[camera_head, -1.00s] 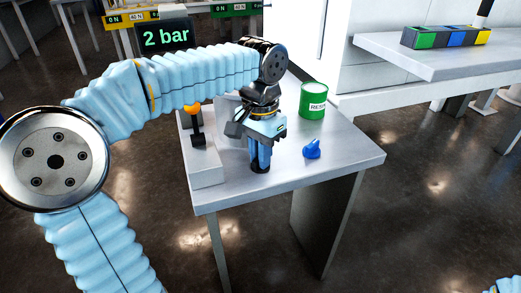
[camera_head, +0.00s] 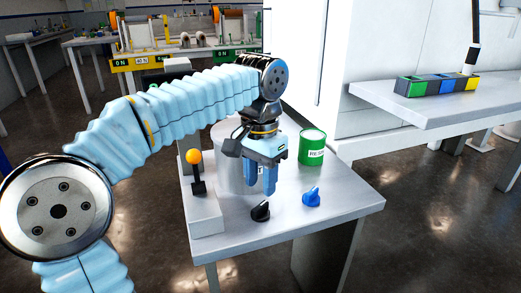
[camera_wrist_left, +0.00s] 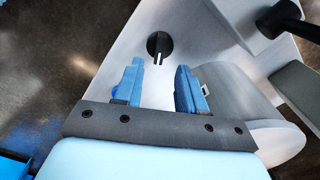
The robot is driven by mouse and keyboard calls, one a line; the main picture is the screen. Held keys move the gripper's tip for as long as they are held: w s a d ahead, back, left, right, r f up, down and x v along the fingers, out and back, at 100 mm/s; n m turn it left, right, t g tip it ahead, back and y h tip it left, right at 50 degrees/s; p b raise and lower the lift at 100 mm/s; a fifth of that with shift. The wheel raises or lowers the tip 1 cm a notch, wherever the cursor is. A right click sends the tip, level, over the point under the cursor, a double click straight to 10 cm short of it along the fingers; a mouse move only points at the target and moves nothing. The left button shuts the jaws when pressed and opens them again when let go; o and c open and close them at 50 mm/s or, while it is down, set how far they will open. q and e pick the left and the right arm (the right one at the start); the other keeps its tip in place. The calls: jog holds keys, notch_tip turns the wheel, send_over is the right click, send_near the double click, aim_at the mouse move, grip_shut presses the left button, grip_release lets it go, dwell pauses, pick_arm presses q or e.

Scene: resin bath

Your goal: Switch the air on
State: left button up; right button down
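A black knob (camera_head: 260,211) is on the bench top near its front edge. In the wrist view the black knob (camera_wrist_left: 159,45) shows a white mark pointing toward my fingers. A blue knob (camera_head: 312,197) is to its right. My left gripper (camera_head: 261,192) points down above and just behind the black knob, apart from it. In the wrist view its two blue fingers (camera_wrist_left: 160,88) are spread with nothing between them. My right gripper is out of view. No label saying which control is for air is readable.
A lever with an orange ball (camera_head: 194,157) stands on a grey block at the left. A grey cylindrical vessel (camera_head: 228,172) is behind my gripper, and a green resin can (camera_head: 312,148) is at the back right. The bench's right front corner is clear.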

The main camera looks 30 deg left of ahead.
aim_at(261, 206)
pick_arm(q)
notch_tip(261, 206, up, 7)
jog(key=p, duration=0.1)
jog(key=shift+r, duration=0.1)
dwell(0.5)
